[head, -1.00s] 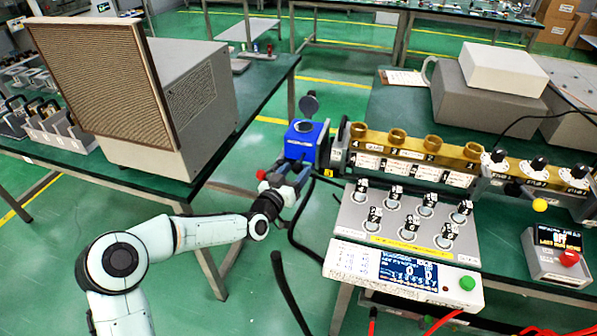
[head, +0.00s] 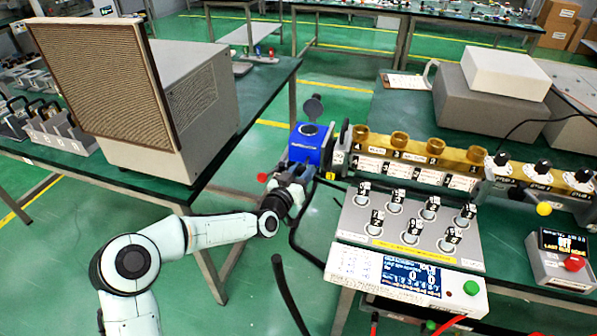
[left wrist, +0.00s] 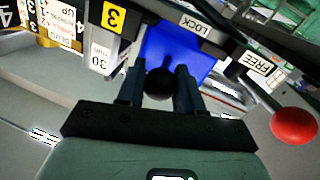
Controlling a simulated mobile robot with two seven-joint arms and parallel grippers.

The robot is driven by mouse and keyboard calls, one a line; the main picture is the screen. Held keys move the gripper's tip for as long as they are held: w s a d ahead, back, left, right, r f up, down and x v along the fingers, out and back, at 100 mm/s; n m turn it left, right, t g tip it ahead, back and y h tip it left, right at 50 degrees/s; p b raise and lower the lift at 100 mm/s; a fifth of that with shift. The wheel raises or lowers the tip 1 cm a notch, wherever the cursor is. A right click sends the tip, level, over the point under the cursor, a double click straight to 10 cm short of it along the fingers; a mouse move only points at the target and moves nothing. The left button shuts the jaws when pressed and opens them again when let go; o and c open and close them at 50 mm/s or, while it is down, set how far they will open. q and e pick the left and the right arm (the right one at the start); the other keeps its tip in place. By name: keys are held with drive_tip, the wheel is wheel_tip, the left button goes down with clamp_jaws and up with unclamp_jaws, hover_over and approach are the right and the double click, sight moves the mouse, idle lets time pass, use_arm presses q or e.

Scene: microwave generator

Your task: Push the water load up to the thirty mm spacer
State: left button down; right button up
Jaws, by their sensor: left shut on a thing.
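The water load is a blue box (head: 308,147) with a dark round cap on top, at the left end of the brass-topped waveguide in the head view. It shows as a blue surface (left wrist: 178,52) in the left wrist view. My left gripper (head: 292,183) is in front of the blue box, at its lower left. In the left wrist view its fingers are shut on a round black knob (left wrist: 160,84) at the blue box. The spacer's "30 mm" label (left wrist: 99,59) is just left of the fingers. Any gap between load and spacer is hard to judge. My right gripper is out of view.
A lever with a red ball (left wrist: 293,126) stands right of the fingers, by LOCK and FREE labels. The brass-topped waveguide (head: 417,150) runs right along the bench. A control panel (head: 405,275) is in front. A large grey cabinet (head: 190,100) stands on the left table.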

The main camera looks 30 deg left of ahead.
use_arm(q)
drive_tip(key=d, duration=0.2)
drive_tip(key=shift+w+d, duration=0.25)
drive_tip(key=shift+d, duration=0.15)
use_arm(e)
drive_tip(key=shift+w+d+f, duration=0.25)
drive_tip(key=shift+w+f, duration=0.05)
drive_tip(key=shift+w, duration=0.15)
use_arm(q)
drive_tip(key=c, duration=0.8)
unclamp_jaws()
drive_tip(key=s+p, duration=0.1)
drive_tip(key=s, duration=0.3)
drive_tip(key=s+p, duration=0.1)
drive_tip(key=s, duration=0.8)
drive_tip(key=shift+s+d+p, duration=0.2)
drive_tip(key=shift+d+p, duration=0.05)
drive_tip(key=shift+p, duration=0.15)
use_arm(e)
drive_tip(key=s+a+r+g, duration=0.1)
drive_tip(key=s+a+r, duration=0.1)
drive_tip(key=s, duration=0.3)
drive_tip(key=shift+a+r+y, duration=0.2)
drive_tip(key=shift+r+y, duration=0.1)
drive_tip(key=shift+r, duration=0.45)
